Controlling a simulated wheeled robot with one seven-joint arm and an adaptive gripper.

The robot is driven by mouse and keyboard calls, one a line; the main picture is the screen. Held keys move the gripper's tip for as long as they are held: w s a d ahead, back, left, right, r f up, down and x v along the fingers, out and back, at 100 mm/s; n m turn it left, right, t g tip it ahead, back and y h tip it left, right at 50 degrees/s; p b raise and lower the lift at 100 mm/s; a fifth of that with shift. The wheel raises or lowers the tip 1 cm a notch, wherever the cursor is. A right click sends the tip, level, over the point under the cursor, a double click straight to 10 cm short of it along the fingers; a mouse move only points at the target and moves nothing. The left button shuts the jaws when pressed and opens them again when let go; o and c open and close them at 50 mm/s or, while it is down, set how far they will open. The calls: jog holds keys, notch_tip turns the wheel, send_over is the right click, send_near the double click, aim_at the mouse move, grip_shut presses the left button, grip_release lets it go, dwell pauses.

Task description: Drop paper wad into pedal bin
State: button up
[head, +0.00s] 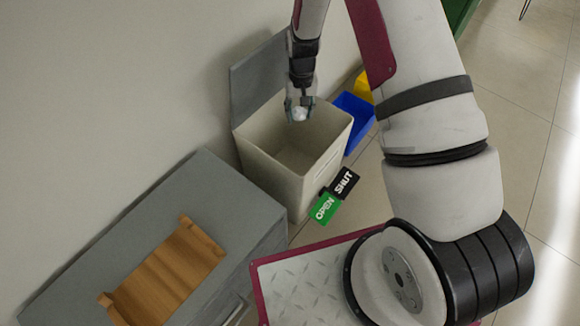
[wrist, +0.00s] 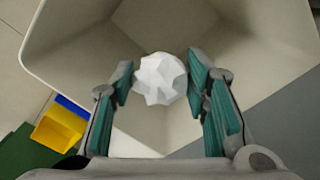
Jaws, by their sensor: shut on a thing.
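The paper wad (head: 300,113) is white and crumpled. My gripper (head: 299,104) is shut on it and holds it over the open mouth of the pedal bin. In the wrist view the wad (wrist: 160,79) sits between the two teal finger pads of my gripper (wrist: 163,88), with the bin's interior behind it. The pedal bin (head: 270,174) is a cream, square-mouthed box; its grey lid (head: 252,82) stands raised at the back. In the wrist view the bin's rim (wrist: 42,85) runs around the wad. The bin floor is partly hidden by my gripper and the wad.
A green OPEN sign (head: 325,209) and a black SHUT sign (head: 344,183) are at the bin's front. Blue (head: 354,121) and yellow (head: 363,86) bins stand behind. A grey cabinet (head: 215,185) with a wooden tray (head: 165,277) is at left. Tiled floor is clear at right.

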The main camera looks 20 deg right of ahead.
jog(key=shift+f+b, duration=0.85)
jog(key=shift+f, duration=0.8)
jog(key=o, duration=1)
jog(key=shift+c, duration=0.2)
jog(key=shift+r, duration=0.1)
notch_tip(320, 180, up, 12)
jog(key=shift+f, duration=0.1)
